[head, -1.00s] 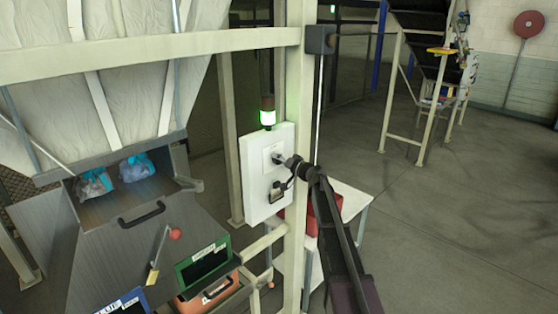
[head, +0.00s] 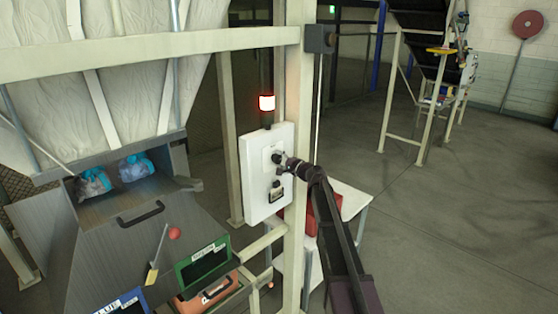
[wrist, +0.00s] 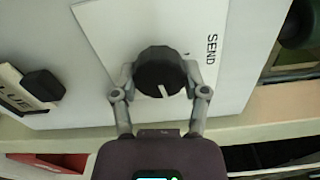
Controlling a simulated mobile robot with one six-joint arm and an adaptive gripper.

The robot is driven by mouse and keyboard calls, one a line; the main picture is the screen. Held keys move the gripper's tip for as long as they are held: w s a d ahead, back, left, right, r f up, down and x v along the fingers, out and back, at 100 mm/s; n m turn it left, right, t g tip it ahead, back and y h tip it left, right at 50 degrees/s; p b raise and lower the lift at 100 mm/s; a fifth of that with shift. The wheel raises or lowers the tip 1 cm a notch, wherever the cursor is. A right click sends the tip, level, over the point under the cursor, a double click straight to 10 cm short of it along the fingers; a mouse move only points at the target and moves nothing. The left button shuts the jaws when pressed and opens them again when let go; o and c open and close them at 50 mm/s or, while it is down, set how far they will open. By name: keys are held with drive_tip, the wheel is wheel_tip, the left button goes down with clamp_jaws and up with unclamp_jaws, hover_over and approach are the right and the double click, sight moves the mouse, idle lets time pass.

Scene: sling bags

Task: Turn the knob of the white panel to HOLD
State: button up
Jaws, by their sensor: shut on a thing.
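The white panel (head: 254,192) is mounted on the frame's upright post, with a signal lamp (head: 267,103) glowing red on top. Its black round knob (wrist: 160,70) sits on a pale label plate (wrist: 110,25) in the wrist view. The knob's white pointer line points toward the bottom of that picture, away from the printed word SEND (wrist: 212,49) at the right. No word HOLD can be read. My gripper (head: 282,158) is shut on the knob, one finger on each side; in the wrist view the fingers (wrist: 160,78) flank it.
Below the knob is a small black part with a label (wrist: 25,92). To the left are a chute with two bagged bundles (head: 118,175) and open green (head: 204,262) and orange (head: 211,293) bins. A white table (head: 349,200) with a red box stands behind the post.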

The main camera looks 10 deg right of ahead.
drive_tip(key=shift+w+m, duration=0.1)
drive_tip(key=shift+m, duration=0.7)
drive_tip(key=o, duration=1.1)
drive_tip(key=shift+o, duration=0.2)
drive_tip(key=v, duration=1.2)
drive_tip(key=shift+f, duration=0.1)
